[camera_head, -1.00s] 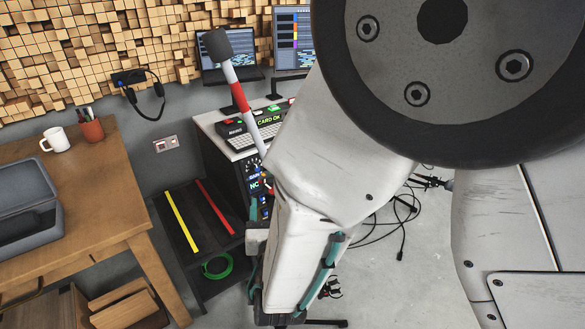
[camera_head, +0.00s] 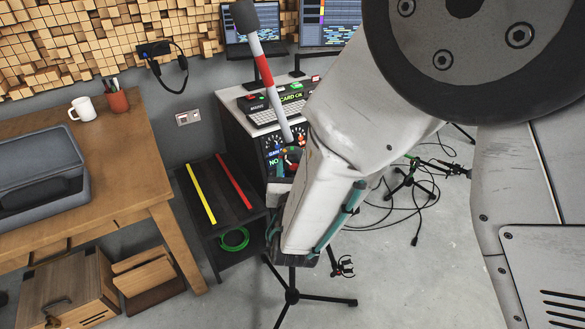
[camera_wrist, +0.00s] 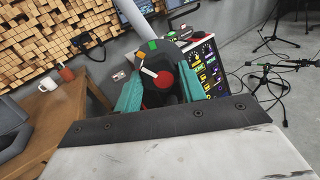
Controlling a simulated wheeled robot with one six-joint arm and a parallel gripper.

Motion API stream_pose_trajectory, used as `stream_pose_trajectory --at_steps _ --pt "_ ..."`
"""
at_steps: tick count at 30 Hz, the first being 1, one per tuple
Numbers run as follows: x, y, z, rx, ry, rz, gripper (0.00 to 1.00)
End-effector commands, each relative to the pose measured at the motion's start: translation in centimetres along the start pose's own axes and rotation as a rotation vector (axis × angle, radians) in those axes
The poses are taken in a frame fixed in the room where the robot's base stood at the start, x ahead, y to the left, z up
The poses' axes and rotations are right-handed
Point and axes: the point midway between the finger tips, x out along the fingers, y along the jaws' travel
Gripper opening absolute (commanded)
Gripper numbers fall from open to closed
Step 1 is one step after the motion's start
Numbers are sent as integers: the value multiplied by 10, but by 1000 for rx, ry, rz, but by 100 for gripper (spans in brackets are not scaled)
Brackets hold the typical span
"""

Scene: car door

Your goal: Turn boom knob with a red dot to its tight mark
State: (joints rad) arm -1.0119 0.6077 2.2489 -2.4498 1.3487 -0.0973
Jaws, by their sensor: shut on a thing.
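The boom pole (camera_head: 265,75), banded white and red with a grey foam tip, leans up and to the left in the head view. Its lower part also shows at the top of the wrist view (camera_wrist: 136,18). My gripper (camera_wrist: 160,76) has two teal fingers, closed on a dark knob. A round red dot (camera_wrist: 165,79) shows between the fingers, with a short white bar beside it. Small green and orange marks show just above. The fingers cover the knob's sides, and I cannot tell which mark the bar points at. In the head view my arm hides most of the knob.
A desk with a lit control panel (camera_wrist: 205,68) stands just behind the knob. A low dark shelf (camera_head: 222,195) with yellow and red strips is to the left, beside a wooden table (camera_head: 130,165). Tripod legs (camera_head: 292,295) and cables (camera_head: 415,215) are on the floor.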

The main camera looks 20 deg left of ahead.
Motion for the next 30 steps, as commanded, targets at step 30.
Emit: stream_pose_trajectory --at_steps 30 --pt "0 1 0 595 0 0 18"
